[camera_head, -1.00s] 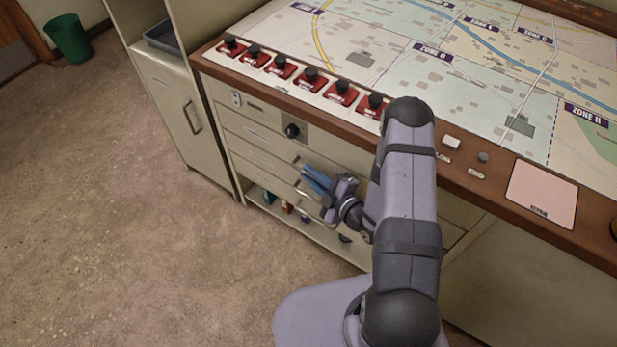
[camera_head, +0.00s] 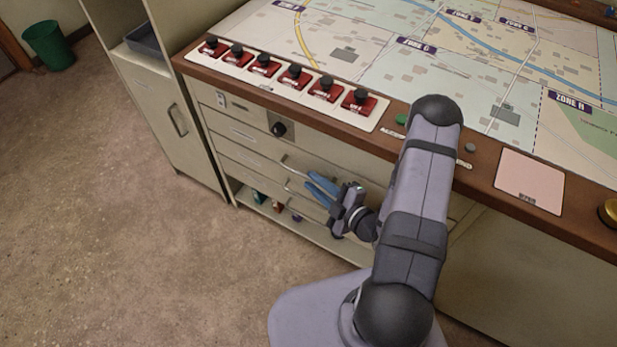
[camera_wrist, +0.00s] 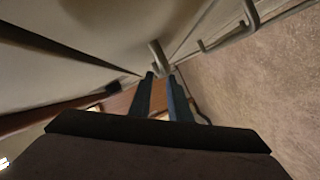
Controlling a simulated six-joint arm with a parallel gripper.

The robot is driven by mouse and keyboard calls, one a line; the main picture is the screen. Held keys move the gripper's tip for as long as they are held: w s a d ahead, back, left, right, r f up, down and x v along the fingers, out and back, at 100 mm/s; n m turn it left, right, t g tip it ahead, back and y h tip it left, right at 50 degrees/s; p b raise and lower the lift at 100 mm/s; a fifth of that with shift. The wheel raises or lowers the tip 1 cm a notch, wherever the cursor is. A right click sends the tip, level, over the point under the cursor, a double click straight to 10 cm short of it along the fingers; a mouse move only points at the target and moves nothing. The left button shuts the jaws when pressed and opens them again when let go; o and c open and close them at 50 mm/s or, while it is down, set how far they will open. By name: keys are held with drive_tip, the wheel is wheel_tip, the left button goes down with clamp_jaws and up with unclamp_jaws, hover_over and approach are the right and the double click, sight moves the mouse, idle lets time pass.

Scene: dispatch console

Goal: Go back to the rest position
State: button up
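My gripper (camera_head: 318,188) has two blue fingers and hangs in front of the console's drawer fronts (camera_head: 243,160), pointing up and left in the head view. In the wrist view the two fingers of my gripper (camera_wrist: 162,78) stand apart with a gap between them. Nothing shows between the fingers, so it is open and empty. A drawer handle (camera_wrist: 159,54) shows just beyond the fingertips in the wrist view. I cannot tell whether the fingers touch it. My arm rises in front of the console's right part and hides some of its edge.
The console top holds a zone map (camera_head: 385,70), a row of red switches (camera_head: 295,77), a green button (camera_head: 402,119) and a pink pad (camera_head: 529,181). A cabinet (camera_head: 165,115) with a grey tray (camera_head: 143,41) stands left. Open floor (camera_head: 120,220) lies left; a green bin (camera_head: 48,45) stands far back.

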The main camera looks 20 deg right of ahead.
drive_tip(key=shift+s+d+r, duration=0.1)
drive_tip(key=shift+s+d, duration=0.05)
drive_tip(key=shift+s, duration=0.25)
drive_tip(key=s+a+f+g+y+p, duration=0.1)
drive_tip(key=s+a+f+g+p, duration=0.15)
drive_tip(key=a+g, duration=0.6)
drive_tip(key=d+r+m+g+h+p, duration=0.1)
drive_tip(key=d+r+m+h, duration=0.65)
drive_tip(key=m, duration=0.55)
drive_tip(key=s+r+m+g+b, duration=0.4)
drive_tip(key=s+r+g, duration=0.15)
drive_tip(key=s, duration=0.85)
wheel_tip(320, 180, up, 18)
drive_tip(key=p, duration=1.7)
drive_tip(key=shift+w+d+t+p, duration=0.2)
drive_tip(key=shift+w+t+p, duration=0.1)
drive_tip(key=shift+t, duration=0.1)
